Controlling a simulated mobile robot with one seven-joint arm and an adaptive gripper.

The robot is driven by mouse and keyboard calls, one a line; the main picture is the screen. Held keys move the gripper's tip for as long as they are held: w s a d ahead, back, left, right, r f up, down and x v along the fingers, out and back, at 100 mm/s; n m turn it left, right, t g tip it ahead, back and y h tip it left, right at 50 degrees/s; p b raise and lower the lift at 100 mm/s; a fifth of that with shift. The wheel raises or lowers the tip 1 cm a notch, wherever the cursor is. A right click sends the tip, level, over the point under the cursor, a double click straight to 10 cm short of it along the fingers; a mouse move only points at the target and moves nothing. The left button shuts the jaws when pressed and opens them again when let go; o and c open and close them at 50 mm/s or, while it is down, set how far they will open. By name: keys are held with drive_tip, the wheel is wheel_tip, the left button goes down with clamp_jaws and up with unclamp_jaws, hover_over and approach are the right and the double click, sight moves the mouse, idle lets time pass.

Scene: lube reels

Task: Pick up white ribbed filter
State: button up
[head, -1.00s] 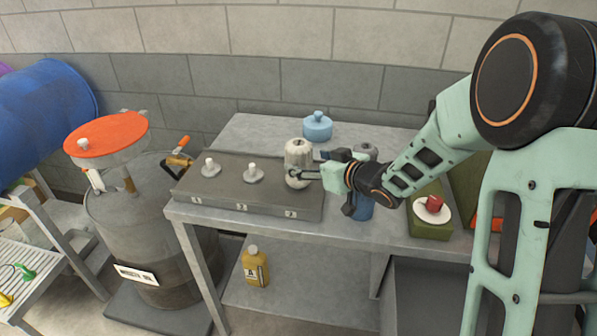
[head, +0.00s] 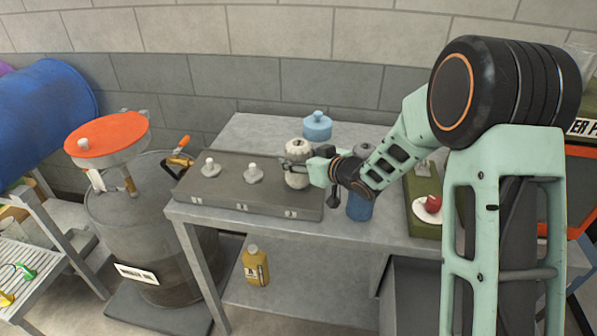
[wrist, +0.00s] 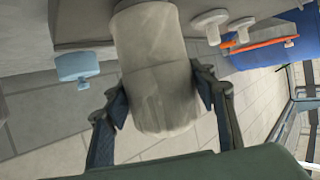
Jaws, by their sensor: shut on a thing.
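The white ribbed filter (head: 297,177) stands upright at the right end of the grey block (head: 228,193) on the metal table, by the label 2. My gripper (head: 296,172) reaches it from the right and is shut on its side. In the wrist view the filter (wrist: 157,75) fills the middle, with one dark finger pad against each side of it. The fingers (wrist: 160,100) touch it near its end. I cannot tell whether its base is still seated on the block.
Two white-topped posts (head: 210,167) stand on the block to the left. A light blue canister (head: 317,126) is behind the filter, and a darker blue one (head: 359,205) is under my wrist. A green box with a red part (head: 433,204) is at right.

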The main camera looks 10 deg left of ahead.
drive_tip(key=c, duration=0.5)
drive_tip(key=shift+r, duration=0.1)
